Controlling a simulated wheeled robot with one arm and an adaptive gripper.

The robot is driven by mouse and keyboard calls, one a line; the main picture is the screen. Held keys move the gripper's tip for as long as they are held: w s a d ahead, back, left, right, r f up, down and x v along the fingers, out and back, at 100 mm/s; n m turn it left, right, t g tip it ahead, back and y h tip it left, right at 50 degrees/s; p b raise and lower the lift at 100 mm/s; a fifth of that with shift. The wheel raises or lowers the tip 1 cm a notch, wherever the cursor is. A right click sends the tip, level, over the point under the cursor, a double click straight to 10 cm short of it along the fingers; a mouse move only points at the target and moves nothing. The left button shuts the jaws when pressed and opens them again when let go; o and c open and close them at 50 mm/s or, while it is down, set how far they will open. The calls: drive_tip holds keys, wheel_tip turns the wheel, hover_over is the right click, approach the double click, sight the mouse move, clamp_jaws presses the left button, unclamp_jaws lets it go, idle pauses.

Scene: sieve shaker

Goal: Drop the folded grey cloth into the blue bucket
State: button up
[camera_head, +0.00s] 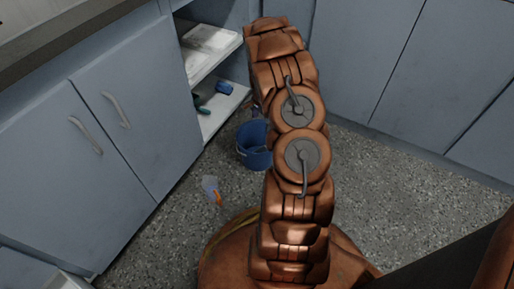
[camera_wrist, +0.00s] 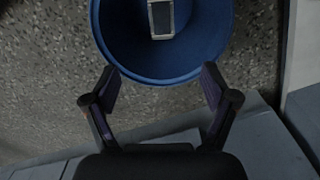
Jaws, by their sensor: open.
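The blue bucket (camera_head: 252,155) stands on the speckled floor in front of the open cabinet, partly hidden by my arm in the head view. In the wrist view the bucket (camera_wrist: 115,35) fills the top middle, its mouth facing the camera. In the head view my arm hides the gripper.
The open cabinet holds white flat items (camera_head: 208,42), a blue object (camera_head: 223,88) and a dark green object (camera_head: 203,108). A clear bottle with an orange part (camera_head: 211,190) is on the floor left of my base. Closed cabinet doors (camera_head: 112,120) stand at left; floor at right is clear.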

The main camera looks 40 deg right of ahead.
wheel_tip(320, 180, up, 11)
idle(0.4)
drive_tip(key=shift+r, duration=0.1)
drive_tip(key=s+a+r+n+p, duration=0.3)
drive_tip(key=a+r+p, duration=0.4)
drive_tip(key=r, duration=0.5)
drive_tip(key=s+a+r+n+p, duration=0.3)
drive_tip(key=a+r+p, duration=0.5)
drive_tip(key=r, duration=0.5)
drive_tip(key=s+a+r+n+p, duration=0.25)
drive_tip(key=a+r+p, duration=0.45)
drive_tip(key=r, duration=0.5)
drive_tip(key=s+a+r+n+g+p, duration=0.1)
drive_tip(key=s+a+r+n+p, duration=0.4)
drive_tip(key=s+r+p, duration=0.5)
drive_tip(key=s+a+r+n+p, duration=0.6)
drive_tip(key=s+a+r+p, duration=0.4)
drive_tip(key=r, duration=0.5)
drive_tip(key=shift+s+r+g+p, duration=0.2)
drive_tip(key=shift+s+g+p, duration=0.25)
drive_tip(key=shift+s, duration=0.45)
drive_tip(key=shift+f+n, duration=0.1)
drive_tip(key=shift+n, duration=0.15)
drive_tip(key=shift+c, duration=0.3)
